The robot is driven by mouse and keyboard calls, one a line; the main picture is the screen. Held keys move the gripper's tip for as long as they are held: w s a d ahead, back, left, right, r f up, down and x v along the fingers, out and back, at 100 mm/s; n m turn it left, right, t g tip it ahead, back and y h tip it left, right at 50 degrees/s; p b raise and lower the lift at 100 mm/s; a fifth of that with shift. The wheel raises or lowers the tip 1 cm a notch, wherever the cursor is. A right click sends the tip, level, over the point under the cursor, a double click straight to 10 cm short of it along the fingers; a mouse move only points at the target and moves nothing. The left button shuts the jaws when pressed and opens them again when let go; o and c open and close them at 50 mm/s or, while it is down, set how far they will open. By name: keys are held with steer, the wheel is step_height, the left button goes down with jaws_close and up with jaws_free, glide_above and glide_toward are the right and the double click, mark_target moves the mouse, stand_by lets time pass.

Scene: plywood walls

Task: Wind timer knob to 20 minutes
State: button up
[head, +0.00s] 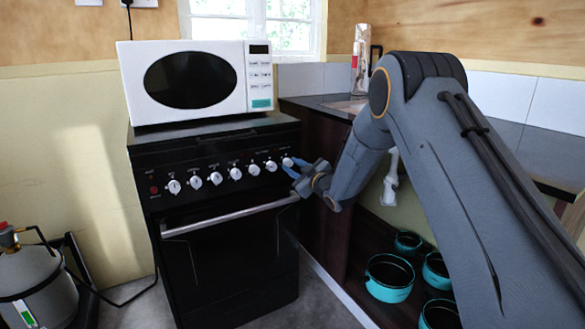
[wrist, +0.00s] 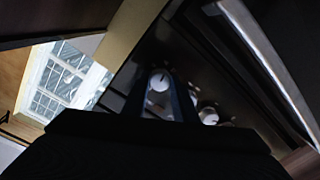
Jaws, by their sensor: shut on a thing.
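The black stove (head: 225,260) has a row of several white knobs along its front panel. My gripper (head: 290,166) is at the right end of this row. Its blue fingers are shut on the rightmost knob (head: 287,162), which I take to be the timer knob. In the wrist view the white knob (wrist: 160,82) sits between the fingertips of my gripper (wrist: 163,92), with a dark pointer mark on its face. The minute markings around it are too small and dark to read.
A white microwave (head: 195,80) stands on the stove top. The oven door handle (head: 230,215) runs below the knobs, close under my gripper. Several teal-rimmed pots (head: 390,278) stand in the open cupboard at right. A gas cylinder (head: 38,285) is at lower left.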

steer(key=o, duration=1)
steer(key=shift+o, duration=0.2)
steer(key=v, duration=0.8)
steer(key=shift+p, duration=0.45)
